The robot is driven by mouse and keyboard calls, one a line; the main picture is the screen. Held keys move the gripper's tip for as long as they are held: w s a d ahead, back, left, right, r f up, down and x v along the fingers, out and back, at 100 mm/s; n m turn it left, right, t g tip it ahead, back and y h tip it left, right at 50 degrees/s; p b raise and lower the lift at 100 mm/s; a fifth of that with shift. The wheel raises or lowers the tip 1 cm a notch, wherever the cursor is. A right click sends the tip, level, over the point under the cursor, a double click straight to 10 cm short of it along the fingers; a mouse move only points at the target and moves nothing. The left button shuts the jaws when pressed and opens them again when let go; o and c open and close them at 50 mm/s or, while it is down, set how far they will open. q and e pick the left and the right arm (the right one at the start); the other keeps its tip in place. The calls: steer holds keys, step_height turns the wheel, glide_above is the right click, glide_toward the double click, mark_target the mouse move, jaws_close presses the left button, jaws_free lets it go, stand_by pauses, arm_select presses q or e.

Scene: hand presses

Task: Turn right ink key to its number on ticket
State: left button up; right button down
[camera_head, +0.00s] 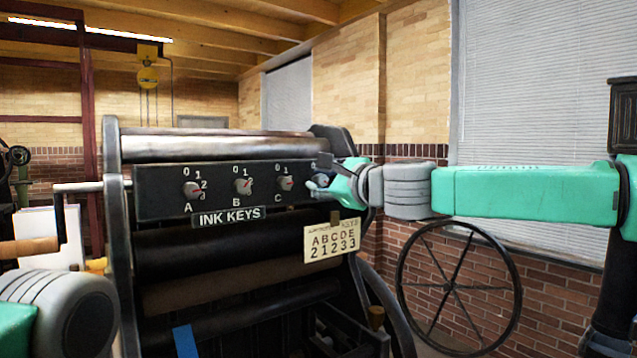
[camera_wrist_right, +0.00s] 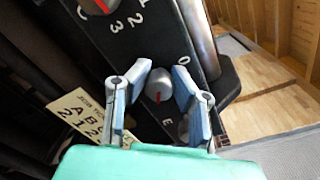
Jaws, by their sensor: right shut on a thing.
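The ink key panel (camera_head: 155,206) carries a row of grey knobs with red pointers: A (camera_head: 192,189), B (camera_head: 242,186) and C (camera_head: 285,184). My right gripper (camera_head: 324,174) is at the panel's right end and covers the last key there. My left gripper is out of view.
The press's dark rollers (camera_head: 240,290) lie below the panel. A large spoked wheel (camera_head: 458,288) stands at the right by the brick wall. A wooden-handled crank (camera_head: 30,247) is at the left. In the wrist view another knob (camera_wrist_right: 95,4) sits close above.

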steer(key=shift+f, duration=0.5)
steer(key=c, duration=1.5)
jaws_free()
steer(key=shift+o, duration=0.8)
steer(key=shift+w+d+r, duration=0.1)
steer(key=shift+d+r, duration=0.05)
steer(key=shift+r, duration=0.05)
steer(key=shift+s+d+r, duration=0.1)
steer(key=shift+s+d, duration=0.05)
steer(key=shift+s, duration=0.05)
steer(key=v, duration=1.1)
steer(key=shift+d+f, duration=0.25)
